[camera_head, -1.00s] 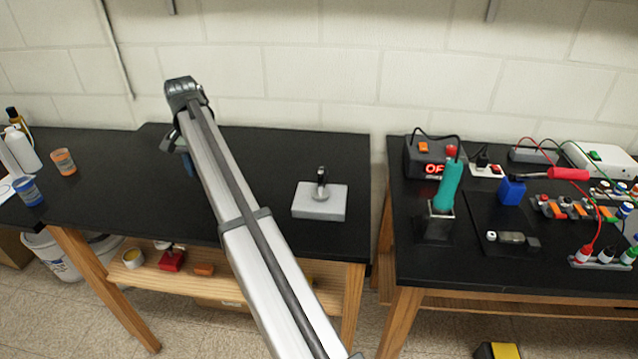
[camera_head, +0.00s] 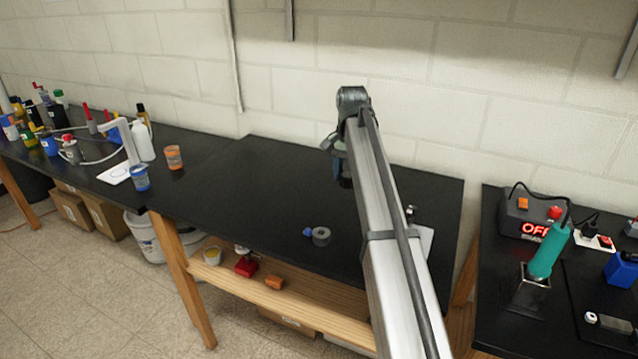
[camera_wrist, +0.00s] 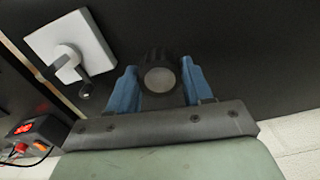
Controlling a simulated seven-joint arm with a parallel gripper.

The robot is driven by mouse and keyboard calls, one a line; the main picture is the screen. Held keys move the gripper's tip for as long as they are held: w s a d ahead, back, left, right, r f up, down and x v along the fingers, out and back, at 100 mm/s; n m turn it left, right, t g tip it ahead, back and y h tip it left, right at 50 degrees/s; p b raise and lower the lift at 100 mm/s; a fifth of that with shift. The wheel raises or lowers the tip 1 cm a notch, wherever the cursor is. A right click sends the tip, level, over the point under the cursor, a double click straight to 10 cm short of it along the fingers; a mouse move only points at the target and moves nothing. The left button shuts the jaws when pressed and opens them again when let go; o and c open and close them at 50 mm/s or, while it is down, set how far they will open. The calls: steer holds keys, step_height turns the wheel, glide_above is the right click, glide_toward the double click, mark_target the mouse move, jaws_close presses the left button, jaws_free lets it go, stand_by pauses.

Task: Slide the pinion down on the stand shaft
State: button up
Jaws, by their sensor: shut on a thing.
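My gripper (camera_wrist: 158,82) shows in the wrist view with its blue fingers shut on a dark round part with a grey round face, which I take to be the pinion (camera_wrist: 160,79). The stand (camera_wrist: 92,38), a light grey square block, is at the upper left there, apart from the gripper. Its shaft (camera_wrist: 84,88) rises from it with nothing seen on it. In the head view my gripper (camera_head: 341,168) is above the black table, left of the stand (camera_head: 427,241).
A grey ring-shaped part (camera_head: 321,236) with a small blue piece beside it lies on the black table (camera_head: 240,200). Cups and bottles stand at the left. A second table at the right holds a soldering station (camera_head: 533,222) and a green-handled tool (camera_head: 549,250). The table's left part is clear.

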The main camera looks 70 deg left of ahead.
steer(key=w+d+r+m, duration=0.2)
steer(key=w+d+r, duration=0.1)
steer(key=w+d, duration=0.6)
steer(key=r+n, duration=0.1)
steer(key=n, duration=0.1)
glide_above(410, 211)
steer(key=shift+w+a, duration=0.15)
steer(key=shift+a, duration=0.2)
steer(key=shift+d, duration=0.3)
steer(key=shift+n, duration=0.6)
steer(key=shift+f, duration=0.15)
steer(key=shift+f, duration=2.15)
steer(key=shift+f, duration=3.8)
